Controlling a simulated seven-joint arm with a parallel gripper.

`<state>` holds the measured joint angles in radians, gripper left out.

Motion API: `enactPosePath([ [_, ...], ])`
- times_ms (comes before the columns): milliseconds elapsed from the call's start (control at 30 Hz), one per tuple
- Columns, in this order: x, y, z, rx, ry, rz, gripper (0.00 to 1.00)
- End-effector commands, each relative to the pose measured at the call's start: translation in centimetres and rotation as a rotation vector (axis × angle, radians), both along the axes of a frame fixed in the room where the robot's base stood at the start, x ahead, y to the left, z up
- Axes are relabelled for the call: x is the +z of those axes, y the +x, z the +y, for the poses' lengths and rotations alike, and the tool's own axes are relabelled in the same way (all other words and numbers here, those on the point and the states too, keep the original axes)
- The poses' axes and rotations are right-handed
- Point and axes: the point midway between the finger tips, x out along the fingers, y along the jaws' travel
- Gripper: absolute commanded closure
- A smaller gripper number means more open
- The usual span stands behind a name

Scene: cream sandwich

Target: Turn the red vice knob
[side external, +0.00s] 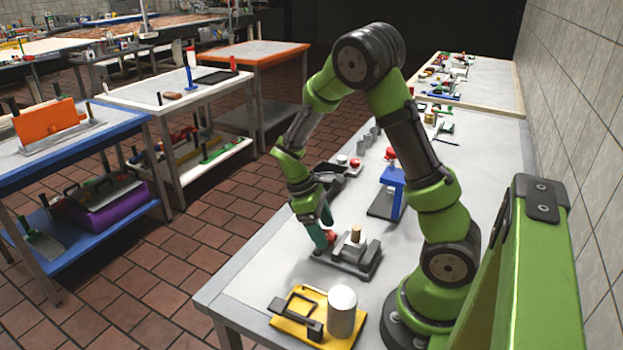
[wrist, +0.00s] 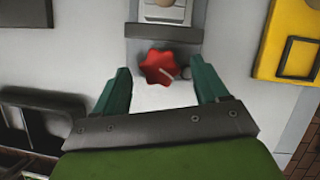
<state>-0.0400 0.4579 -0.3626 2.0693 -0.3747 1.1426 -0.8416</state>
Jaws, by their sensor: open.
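The red vice knob (wrist: 158,68) is star-shaped with a pale line on its face. In the wrist view it lies between and just beyond the fingertips of my gripper (wrist: 162,78). The green fingers are open, one on each side of the knob, with no clear contact. The knob sits at the end of the grey vice (wrist: 150,32). In the side view my gripper (side external: 323,236) is low at the left end of the vice (side external: 358,262). Only a small red part of the knob (side external: 331,236) shows there, beside the fingers.
A yellow board (side external: 287,326) with a white cylinder (side external: 341,310) lies at the table's near end. A blue stand (side external: 390,192) with a red top stands behind the vice. A dark tray-like item (wrist: 40,115) lies left in the wrist view. Bare table (side external: 258,262) lies left of the vice.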

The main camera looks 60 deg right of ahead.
Motion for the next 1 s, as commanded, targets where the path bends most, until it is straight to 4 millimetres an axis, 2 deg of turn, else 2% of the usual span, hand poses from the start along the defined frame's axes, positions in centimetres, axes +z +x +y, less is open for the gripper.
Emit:
enactPosePath([
  [367, -0.55, -0.22, -0.06, -0.001, 0.001, -0.001, 0.27],
  [733, -0.52, -0.2, -0.05, 0.0, 0.0, -0.001, 0.83],
  [1000, -0.51, -0.18, -0.12, -0.035, 0.0, -0.001, 0.83],
])
